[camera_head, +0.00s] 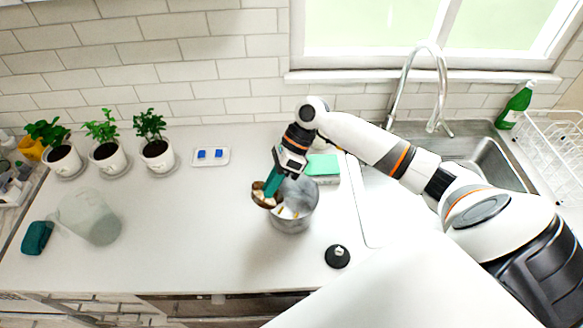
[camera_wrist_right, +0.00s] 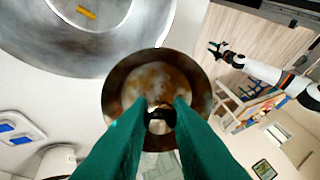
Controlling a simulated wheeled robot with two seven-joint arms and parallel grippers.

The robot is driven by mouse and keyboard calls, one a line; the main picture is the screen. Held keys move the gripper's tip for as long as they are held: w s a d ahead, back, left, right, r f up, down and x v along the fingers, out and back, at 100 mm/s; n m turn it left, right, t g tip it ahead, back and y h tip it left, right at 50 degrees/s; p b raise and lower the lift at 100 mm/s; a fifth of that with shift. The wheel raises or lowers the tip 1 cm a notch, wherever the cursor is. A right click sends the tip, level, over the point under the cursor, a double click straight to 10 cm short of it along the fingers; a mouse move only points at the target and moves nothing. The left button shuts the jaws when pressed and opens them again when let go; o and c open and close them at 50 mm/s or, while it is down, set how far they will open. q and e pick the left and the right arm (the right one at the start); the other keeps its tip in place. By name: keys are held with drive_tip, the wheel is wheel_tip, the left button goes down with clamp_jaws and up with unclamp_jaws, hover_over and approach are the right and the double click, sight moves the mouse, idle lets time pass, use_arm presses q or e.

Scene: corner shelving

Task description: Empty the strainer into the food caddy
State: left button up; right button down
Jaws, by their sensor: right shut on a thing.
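The strainer (camera_head: 258,200) is a small brown, copper-toned bowl. My right gripper (camera_head: 273,182) is shut on it, with green fingers at its near rim in the wrist view (camera_wrist_right: 160,115). Whitish and brownish matter shows inside the strainer (camera_wrist_right: 125,75). The food caddy (camera_head: 293,222) is a round grey metal pot, open at the top, with some orange and pale bits in it. The strainer is just left of the caddy's rim; the caddy also shows in the wrist view (camera_wrist_right: 50,50). My left gripper (camera_wrist_right: 220,50) appears only small, far off, in the wrist view.
A black lid-like disc (camera_head: 337,259) lies right of the caddy. A green sponge (camera_head: 323,165) is behind it. A clear jug (camera_head: 90,217) and a teal cloth (camera_head: 37,238) are at left. Potted plants (camera_head: 158,155) line the wall. The sink (camera_head: 480,160) is at right. Counter left of the caddy is clear.

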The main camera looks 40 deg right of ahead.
drive_tip(key=a+f+h, duration=0.2)
drive_tip(key=a+h, duration=0.5)
drive_tip(key=a, duration=0.2)
drive_tip(key=shift+h, duration=0.3)
